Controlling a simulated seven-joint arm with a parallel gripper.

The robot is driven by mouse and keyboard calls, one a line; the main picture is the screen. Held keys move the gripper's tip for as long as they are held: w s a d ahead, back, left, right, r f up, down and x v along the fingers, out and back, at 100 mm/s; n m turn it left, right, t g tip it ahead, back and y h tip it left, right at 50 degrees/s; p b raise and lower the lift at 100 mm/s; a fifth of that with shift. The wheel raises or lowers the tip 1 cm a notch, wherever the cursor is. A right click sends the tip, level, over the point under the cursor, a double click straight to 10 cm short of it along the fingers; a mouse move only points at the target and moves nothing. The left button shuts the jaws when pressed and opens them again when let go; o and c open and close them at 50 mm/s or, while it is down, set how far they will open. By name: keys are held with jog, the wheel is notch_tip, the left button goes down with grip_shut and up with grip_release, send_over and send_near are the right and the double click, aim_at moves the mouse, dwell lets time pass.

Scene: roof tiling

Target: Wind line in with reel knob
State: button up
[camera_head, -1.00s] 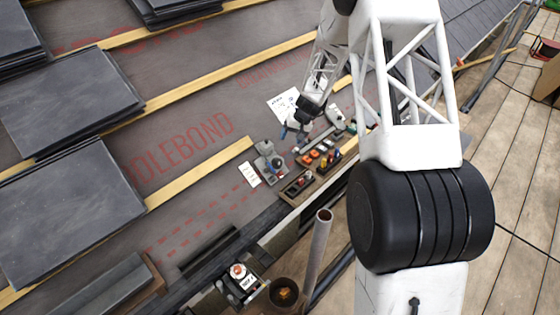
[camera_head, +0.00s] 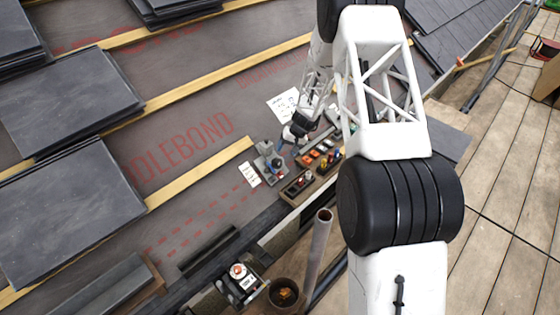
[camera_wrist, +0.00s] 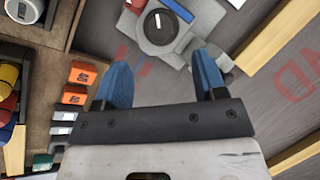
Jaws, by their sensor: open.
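A grey device with a round black knob (camera_wrist: 160,25) is at the top of the wrist view. The knob has a white mark, and a blue strip lies beside it. I cannot tell for sure that this is the reel. In the head view the grey device (camera_head: 264,166) sits on the dark roof sheet, left of the orange blocks. My gripper (camera_wrist: 163,78) is open, its two blue fingers apart with nothing between them. The knob lies beyond the fingertips, apart from them in the picture. In the head view my gripper (camera_head: 289,138) is just above and right of the device.
Orange blocks (camera_wrist: 76,94) in a wooden tray stand left of the fingers in the wrist view, with coloured cylinders (camera_wrist: 8,105) beyond. A white paper (camera_head: 284,104) and a small white card (camera_head: 249,175) lie nearby. Wooden battens (camera_head: 200,174) cross the roof; slate stacks (camera_head: 70,100) are at left.

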aim_at(279, 161)
jog(key=shift+x, duration=3.85)
jog(key=shift+c, duration=0.3)
jog(key=c, duration=0.9)
jog(key=shift+o, duration=0.2)
